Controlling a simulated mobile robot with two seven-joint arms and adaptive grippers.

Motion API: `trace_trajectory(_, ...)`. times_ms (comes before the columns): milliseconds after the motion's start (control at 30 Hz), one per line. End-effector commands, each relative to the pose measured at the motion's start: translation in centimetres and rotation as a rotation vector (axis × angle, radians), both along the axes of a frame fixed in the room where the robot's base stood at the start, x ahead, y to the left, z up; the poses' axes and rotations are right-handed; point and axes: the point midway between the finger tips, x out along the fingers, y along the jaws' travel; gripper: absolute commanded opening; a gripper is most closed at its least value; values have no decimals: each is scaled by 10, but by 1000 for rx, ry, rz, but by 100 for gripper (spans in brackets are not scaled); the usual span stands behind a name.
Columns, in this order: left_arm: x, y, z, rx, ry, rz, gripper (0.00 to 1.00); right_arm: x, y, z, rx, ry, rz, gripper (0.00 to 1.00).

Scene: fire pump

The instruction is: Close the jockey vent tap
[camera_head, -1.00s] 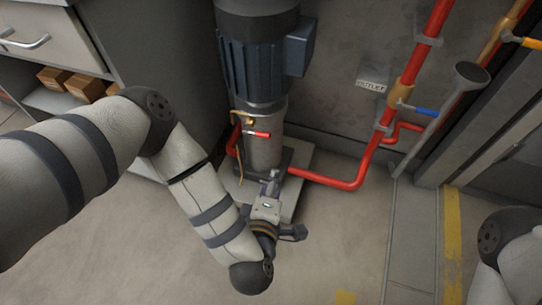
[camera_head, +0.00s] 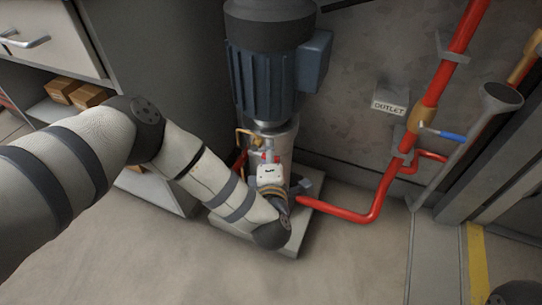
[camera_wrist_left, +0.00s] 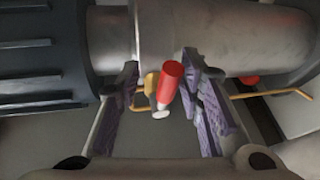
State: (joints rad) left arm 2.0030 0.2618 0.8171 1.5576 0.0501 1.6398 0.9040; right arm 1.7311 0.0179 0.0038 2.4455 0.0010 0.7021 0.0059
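The jockey vent tap has a red lever handle (camera_wrist_left: 170,80) and a brass body (camera_wrist_left: 151,84). It sits on the side of the grey pump column, below the blue motor (camera_head: 270,70). In the head view my left gripper (camera_head: 268,157) is in front of the tap and hides most of it; some brass pipe (camera_head: 243,135) shows beside it. In the left wrist view the purple-padded fingers (camera_wrist_left: 160,90) are open, one on each side of the red handle, with gaps visible.
A red outlet pipe (camera_head: 350,215) runs right from the pump base (camera_head: 285,240). A blue-handled valve (camera_head: 443,134) and a grey funnel (camera_head: 500,98) stand at the right. A grey cabinet (camera_head: 160,65) is at the left. The front floor is clear.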

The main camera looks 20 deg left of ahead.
Motion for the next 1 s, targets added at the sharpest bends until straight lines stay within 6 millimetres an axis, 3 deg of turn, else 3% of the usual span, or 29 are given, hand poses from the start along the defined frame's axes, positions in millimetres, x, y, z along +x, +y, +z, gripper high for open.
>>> trace_trajectory(67, 0, 0, 1, 0, 0, 0, 34, 0, 0, 0, 0, 0, 0, 40)
trace_trajectory(100, 0, 0, 0, 0, 0, 0, 29, 0, 0, 0, 0, 0, 0, 40)
trace_trajectory(233, 0, 0, 0, 0, 0, 0, 0, 0, 0, 0, 0, 0, 0, 40)
trace_trajectory(900, 0, 0, -7, 161, -7, 1, 0, 1, 0, 3, -1, -4, -1, 40)
trace_trajectory(933, 0, 0, -7, 161, -7, 1, 17, 1, 0, 3, -1, -4, -1, 40)
trace_trajectory(1000, 0, 0, -7, 161, -7, 1, 33, 1, 0, 3, -1, -4, -1, 40)
